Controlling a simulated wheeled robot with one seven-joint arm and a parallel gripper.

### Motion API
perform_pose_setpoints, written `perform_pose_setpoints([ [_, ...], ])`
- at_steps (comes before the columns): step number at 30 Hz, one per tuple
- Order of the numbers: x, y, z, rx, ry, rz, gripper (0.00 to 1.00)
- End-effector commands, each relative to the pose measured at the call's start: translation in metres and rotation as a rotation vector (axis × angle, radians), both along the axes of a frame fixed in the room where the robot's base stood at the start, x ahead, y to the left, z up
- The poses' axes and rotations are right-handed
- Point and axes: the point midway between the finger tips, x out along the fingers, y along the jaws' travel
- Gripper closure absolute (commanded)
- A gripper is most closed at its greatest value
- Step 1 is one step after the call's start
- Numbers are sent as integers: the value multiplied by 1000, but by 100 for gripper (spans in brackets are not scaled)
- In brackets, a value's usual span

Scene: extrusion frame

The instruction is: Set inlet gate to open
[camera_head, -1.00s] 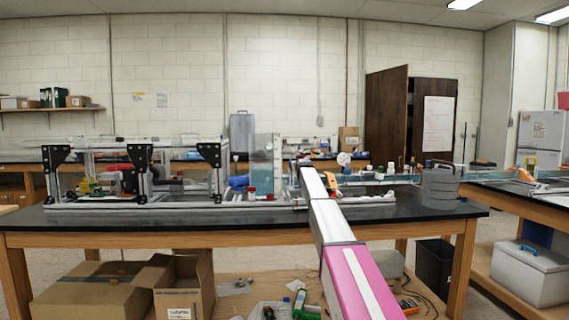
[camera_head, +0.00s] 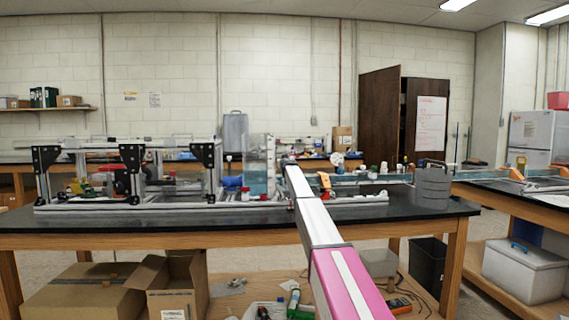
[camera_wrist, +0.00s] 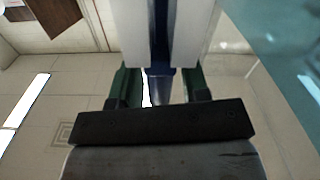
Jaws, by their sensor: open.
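A clear-walled flume (camera_head: 380,179) and a tall blue-tinted clear tank (camera_head: 262,165) stand on the black bench in the head view. I cannot pick out the inlet gate with certainty. An orange part (camera_head: 325,181) shows just right of my arm. My arm reaches over the bench beside the tank, and its end is hidden in the head view. In the wrist view my gripper (camera_wrist: 160,87) is open, with green fingers on both sides. A pale piece with a dark blue middle (camera_wrist: 163,35) shows beyond and between the fingers; I cannot tell whether it touches them.
An aluminium extrusion frame (camera_head: 130,205) with black brackets fills the bench's left side. A grey container (camera_head: 432,186) stands at the right. Cardboard boxes (camera_head: 85,292) and loose items lie on the shelf below. The black bench top (camera_head: 130,222) is clear along its front edge.

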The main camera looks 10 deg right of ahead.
Motion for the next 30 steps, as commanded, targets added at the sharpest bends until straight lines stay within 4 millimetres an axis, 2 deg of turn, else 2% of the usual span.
perform_pose_setpoints([
  [9,4,0,0,0,0,0,58],
  [13,4,0,0,0,0,0,100],
  [20,4,-1,5,-2,-1,-1,100],
  [27,5,-1,41,-4,-1,-2,100],
  [30,4,-2,50,-4,-1,-2,100],
])
